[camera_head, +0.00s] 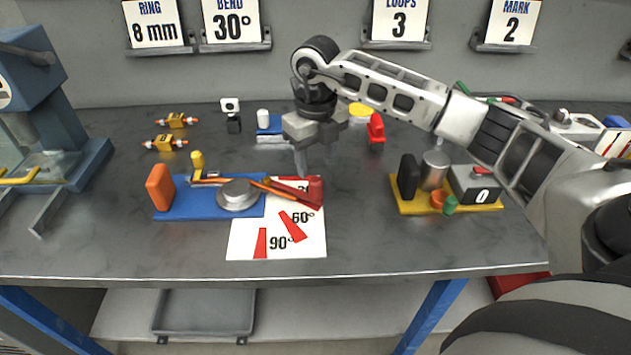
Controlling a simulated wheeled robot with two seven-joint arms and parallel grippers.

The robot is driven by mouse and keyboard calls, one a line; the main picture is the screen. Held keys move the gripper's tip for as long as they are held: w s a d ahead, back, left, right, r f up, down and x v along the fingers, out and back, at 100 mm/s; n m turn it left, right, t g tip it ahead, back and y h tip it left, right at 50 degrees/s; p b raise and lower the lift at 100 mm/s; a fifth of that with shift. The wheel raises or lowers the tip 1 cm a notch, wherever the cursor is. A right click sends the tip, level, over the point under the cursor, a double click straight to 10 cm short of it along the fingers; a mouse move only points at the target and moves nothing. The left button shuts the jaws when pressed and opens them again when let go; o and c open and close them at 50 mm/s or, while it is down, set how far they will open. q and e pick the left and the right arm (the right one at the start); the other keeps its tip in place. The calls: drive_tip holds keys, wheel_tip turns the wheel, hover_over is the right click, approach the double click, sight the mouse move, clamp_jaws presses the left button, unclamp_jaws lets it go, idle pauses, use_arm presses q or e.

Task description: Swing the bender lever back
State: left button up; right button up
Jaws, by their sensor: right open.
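The bender stands on a blue base plate (180,203) at the left middle of the table. It has an orange block (160,187), a round grey disc (237,194) and a yellow peg (197,160). Its lever (305,192), with a red end, points right over the white angle card (247,245), near the top mark. An orange rod (270,188) lies across the disc toward the lever. My right gripper (301,172) is open, pointing down just above the lever's red end; whether it touches cannot be told. My left gripper is not in view.
A yellow base (480,207) with a counter showing 0 stands at right. Yellow-orange connectors (166,143) lie at the back left. A red clamp (376,128) stands behind. Signs on the wall (230,22) read BEND 30° among others.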

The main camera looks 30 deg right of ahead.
sight(316, 178)
wheel_tip(316, 178, down, 7)
drive_tip(key=shift+f, duration=0.1)
idle(0.3)
clamp_jaws()
drive_tip(key=shift+w+d, duration=0.1)
